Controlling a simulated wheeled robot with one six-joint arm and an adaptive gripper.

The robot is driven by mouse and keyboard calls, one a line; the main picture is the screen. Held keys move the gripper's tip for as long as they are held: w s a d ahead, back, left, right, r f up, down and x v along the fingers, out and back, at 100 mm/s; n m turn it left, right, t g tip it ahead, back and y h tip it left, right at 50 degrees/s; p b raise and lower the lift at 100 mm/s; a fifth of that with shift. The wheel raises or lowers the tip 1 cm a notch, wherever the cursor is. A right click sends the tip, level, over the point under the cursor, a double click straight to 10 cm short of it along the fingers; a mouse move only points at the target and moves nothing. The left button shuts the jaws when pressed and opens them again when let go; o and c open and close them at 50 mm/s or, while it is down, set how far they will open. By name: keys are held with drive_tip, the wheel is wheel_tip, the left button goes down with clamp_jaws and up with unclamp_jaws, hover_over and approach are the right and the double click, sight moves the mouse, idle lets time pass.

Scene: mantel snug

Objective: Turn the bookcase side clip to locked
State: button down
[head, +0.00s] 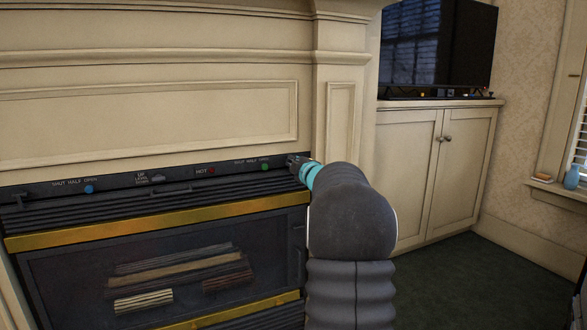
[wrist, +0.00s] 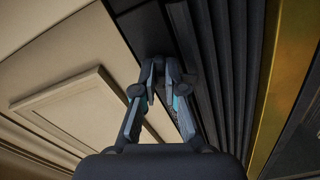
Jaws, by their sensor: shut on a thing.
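My gripper (head: 297,163) is at the right end of the fireplace's dark control strip (head: 120,182), next to the right "SHUT HALF OPEN" label. In the wrist view my gripper (wrist: 162,72) has its fingertips drawn together against the dark strip. It is shut on a small dark part there, probably a clip, which the fingers almost wholly hide. How that part is turned cannot be seen. A similar small dark clip (head: 18,200) shows at the left end of the strip. No bookcase or "locked" marking can be made out.
The strip also carries a blue knob (head: 88,189), a red knob (head: 211,171) and a green knob (head: 265,167). Below are a gold bar (head: 150,222) and dark glass over logs. A cream cabinet (head: 410,180) with a television (head: 440,45) stands right. Open carpet lies before it.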

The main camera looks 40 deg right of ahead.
drive_tip(key=shift+n, duration=1.9)
drive_tip(key=shift+f, duration=0.1)
drive_tip(key=c, duration=1.2)
unclamp_jaws()
drive_tip(key=shift+c, duration=0.2)
drive_tip(key=shift+s, duration=0.1)
drive_tip(key=v, duration=0.8)
drive_tip(key=shift+d, duration=0.1)
